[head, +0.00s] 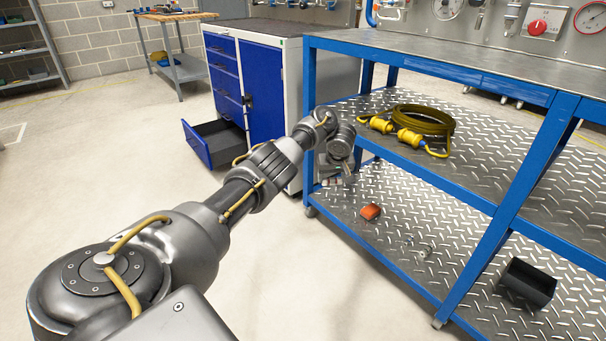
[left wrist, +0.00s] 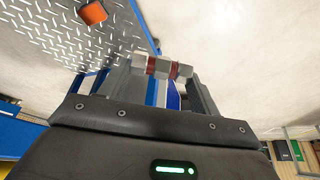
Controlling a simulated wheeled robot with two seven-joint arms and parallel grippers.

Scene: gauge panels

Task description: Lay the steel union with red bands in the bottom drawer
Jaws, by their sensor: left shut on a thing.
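The steel union with red bands (left wrist: 163,68) shows in the left wrist view, lying crosswise between the fingertips. My left gripper (head: 337,181) is shut on it, beside the front left post of the blue cart and above floor level. In the head view the union is too small to make out clearly. The bottom drawer (head: 197,147) of the blue and white cabinet is pulled open, to the left of and beyond my gripper. The visible part of its dark inside looks empty. My right gripper is not in view.
The blue cart (head: 505,190) stands at the right. Its lower shelf holds an orange-red block (head: 371,211), small clear or shiny pieces (head: 425,249) and a black bin (head: 527,283). A yellow cable coil (head: 425,121) lies on the middle shelf. The floor left of the cabinet is clear.

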